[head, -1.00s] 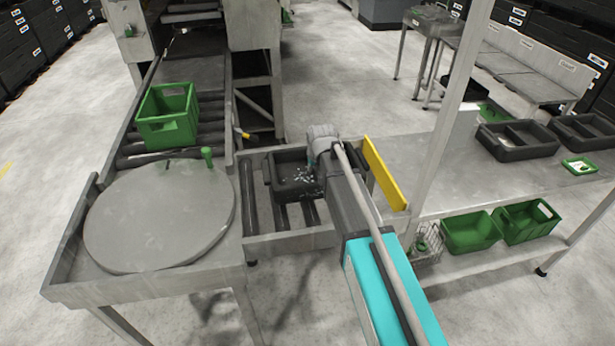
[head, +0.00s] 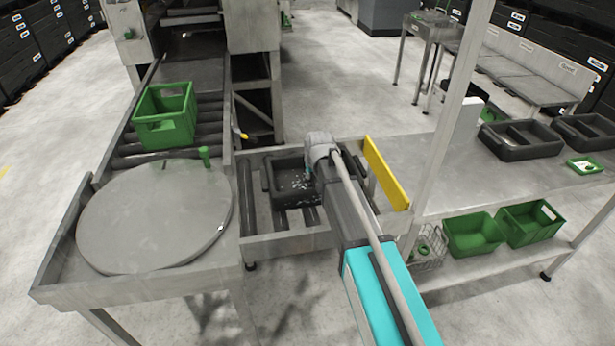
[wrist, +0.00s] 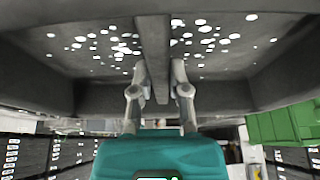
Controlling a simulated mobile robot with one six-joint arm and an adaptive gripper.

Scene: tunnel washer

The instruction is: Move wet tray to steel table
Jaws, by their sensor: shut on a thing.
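The wet tray (head: 288,194) is a black tray with white droplets inside. It is over the short roller section in the middle of the head view. In the head view my arm hides the fingers and the tray's right part. The steel table (head: 440,170) is to the right, beyond a yellow plate. I cannot tell whether the tray touches the rollers.
The yellow plate (head: 385,172) stands upright between the rollers and the steel table. A grey post (head: 452,110) rises at the table. Black trays (head: 520,139) and a small green tray (head: 584,165) occupy the table's right part; its left part is clear. A green crate (head: 165,130) is on the left rollers.

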